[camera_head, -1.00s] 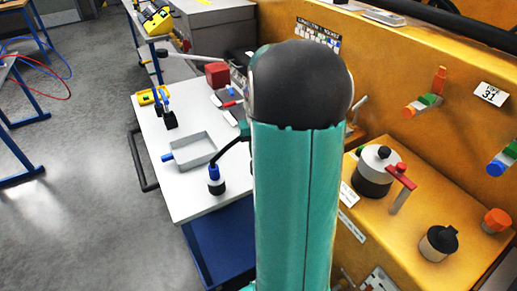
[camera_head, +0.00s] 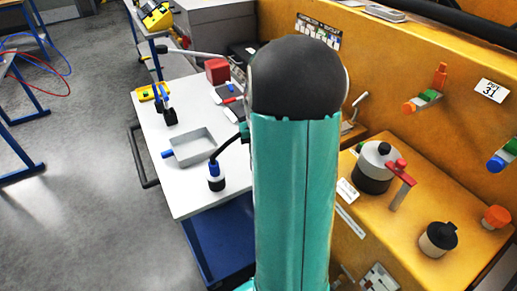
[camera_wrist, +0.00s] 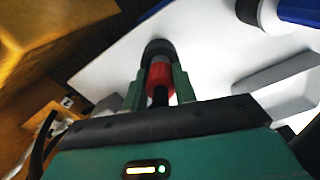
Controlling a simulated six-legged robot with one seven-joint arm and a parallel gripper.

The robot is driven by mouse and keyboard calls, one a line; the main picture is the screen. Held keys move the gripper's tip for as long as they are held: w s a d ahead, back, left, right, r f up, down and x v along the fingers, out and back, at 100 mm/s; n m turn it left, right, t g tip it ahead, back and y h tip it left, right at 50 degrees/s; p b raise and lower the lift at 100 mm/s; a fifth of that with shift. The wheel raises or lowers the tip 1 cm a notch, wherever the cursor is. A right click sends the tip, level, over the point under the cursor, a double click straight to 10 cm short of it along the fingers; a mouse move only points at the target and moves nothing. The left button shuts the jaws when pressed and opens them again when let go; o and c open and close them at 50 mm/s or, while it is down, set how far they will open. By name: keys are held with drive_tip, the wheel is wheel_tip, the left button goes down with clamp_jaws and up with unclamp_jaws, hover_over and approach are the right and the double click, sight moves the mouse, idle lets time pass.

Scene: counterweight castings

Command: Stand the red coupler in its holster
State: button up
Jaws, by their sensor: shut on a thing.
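In the wrist view my gripper (camera_wrist: 159,90) has its two green fingers shut on the red coupler (camera_wrist: 159,76). A dark round cup or collar (camera_wrist: 158,47) sits just beyond the coupler's far end, over the white tabletop. I cannot tell whether this is the holster or part of the coupler, nor whether the coupler is seated in it. In the head view my own arm hides the gripper and the red coupler. A blue-topped piece (camera_head: 214,168) stands upright in a black and white cup (camera_head: 216,183) near the table's front edge.
The white table (camera_head: 190,208) also holds a grey tray (camera_head: 193,147), a red block (camera_head: 217,71) and a yellow item (camera_head: 150,93). A blue part (camera_wrist: 300,10) lies at the wrist view's upper right. An orange housing (camera_head: 420,200) with a pot (camera_head: 374,168) stands to the right.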

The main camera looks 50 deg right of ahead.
drive_tip(key=shift+f, duration=0.65)
drive_tip(key=o, duration=1.1)
drive_tip(key=shift+o, duration=0.2)
wheel_tip(320, 180, up, 14)
drive_tip(key=shift+f, duration=0.1)
